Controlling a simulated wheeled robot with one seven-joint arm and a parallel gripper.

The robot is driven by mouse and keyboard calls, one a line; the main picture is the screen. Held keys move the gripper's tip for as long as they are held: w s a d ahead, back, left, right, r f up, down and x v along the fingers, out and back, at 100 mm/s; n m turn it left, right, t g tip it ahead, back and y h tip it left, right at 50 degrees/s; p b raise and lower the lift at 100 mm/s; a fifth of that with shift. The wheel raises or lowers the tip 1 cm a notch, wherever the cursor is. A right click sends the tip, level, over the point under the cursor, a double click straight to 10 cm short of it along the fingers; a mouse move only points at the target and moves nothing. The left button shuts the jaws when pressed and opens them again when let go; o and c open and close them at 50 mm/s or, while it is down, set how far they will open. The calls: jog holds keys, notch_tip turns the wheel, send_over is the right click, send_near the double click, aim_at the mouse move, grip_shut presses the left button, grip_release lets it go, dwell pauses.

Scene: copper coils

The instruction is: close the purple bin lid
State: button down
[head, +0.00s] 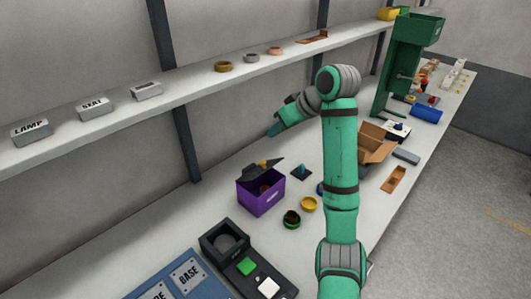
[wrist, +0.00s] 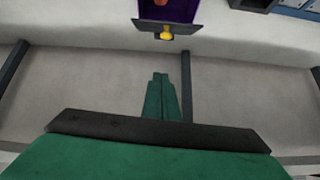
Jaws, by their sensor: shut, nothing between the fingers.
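The purple bin (head: 262,199) stands on the bench, left of my arm. Its dark lid (head: 262,170) is open, tilted up at the back edge, with a yellow knob (head: 263,163) on its outer face. An orange-brown thing shows inside the bin. In the wrist view the bin (wrist: 180,10) is at the top edge, with the lid (wrist: 152,27) and knob (wrist: 167,33) facing me. My gripper (head: 271,134) is shut and empty, in the air above and behind the bin, apart from the lid. Its fingertips also show in the wrist view (wrist: 160,74).
A black stand with a teal peg (head: 301,172) is just right of the bin. A yellow ring (head: 309,204) and a dark green round container (head: 292,219) are in front of it. A cardboard box (head: 375,146) stands beyond my arm. A shelf (head: 190,87) runs along the wall behind.

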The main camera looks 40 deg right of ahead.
jog(key=x, duration=0.3)
jog(key=s+f+x, duration=0.1)
jog(key=x, duration=0.2)
jog(key=s+x, duration=0.1)
jog(key=x, duration=0.3)
jog(key=shift+w+a+f, duration=0.1)
jog(key=shift+w+f, duration=0.05)
jog(key=shift+f, duration=0.25)
jog(key=shift+s+f, duration=0.4)
jog(key=shift+f, duration=0.3)
jog(key=shift+f, duration=0.1)
